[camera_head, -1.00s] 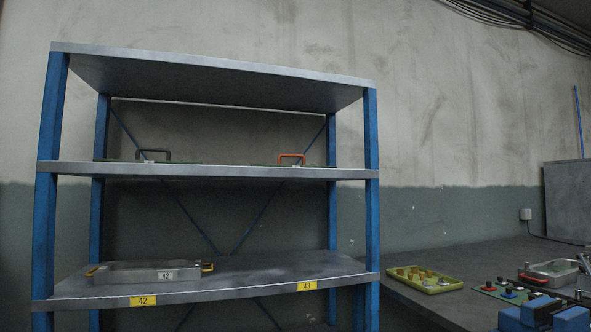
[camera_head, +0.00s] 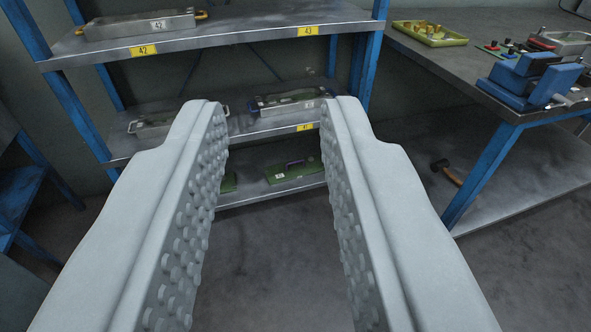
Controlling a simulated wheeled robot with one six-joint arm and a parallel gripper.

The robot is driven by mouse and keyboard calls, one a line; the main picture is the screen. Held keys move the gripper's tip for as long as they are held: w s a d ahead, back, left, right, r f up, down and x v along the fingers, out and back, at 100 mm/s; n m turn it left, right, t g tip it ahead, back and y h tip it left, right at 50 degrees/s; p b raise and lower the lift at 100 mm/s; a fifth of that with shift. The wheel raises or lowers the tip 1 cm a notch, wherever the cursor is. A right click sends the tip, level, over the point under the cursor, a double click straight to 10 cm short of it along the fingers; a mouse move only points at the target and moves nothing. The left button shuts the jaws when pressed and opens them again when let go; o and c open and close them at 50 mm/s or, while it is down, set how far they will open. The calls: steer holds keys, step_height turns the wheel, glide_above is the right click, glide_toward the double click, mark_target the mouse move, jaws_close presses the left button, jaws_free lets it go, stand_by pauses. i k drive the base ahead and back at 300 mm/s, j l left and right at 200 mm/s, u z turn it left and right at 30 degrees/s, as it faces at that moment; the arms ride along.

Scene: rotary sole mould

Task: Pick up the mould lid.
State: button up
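My gripper (camera_head: 275,108) is open and empty, its two pale studded fingers spread wide in front of the shelf rack. Green plates, which look like mould lids, lie on the bottom shelf: one with a dark purple handle (camera_head: 292,168) shows between the fingers, and another (camera_head: 228,182) is mostly hidden by the left finger. A metal mould with dark blue handles (camera_head: 290,100) and another with light handles (camera_head: 155,124), partly behind the left finger, sit on the shelf above. A mould marked 42 (camera_head: 140,24) with yellow handles sits higher up. Which lid is meant, I cannot tell.
The rack (camera_head: 215,40) has blue posts and yellow number labels. At right, a workbench (camera_head: 440,62) carries a yellow tray (camera_head: 430,33), a blue vise (camera_head: 535,80) and small parts. A hammer (camera_head: 446,172) lies on its lower shelf. The floor in front is clear.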

mark_target(279, 172)
steer(key=i+l, duration=0.4)
steer(key=l, duration=0.15)
steer(key=i+l, duration=0.35)
steer(key=l, duration=0.2)
steer(key=i+l, duration=0.4)
steer(key=l, duration=0.15)
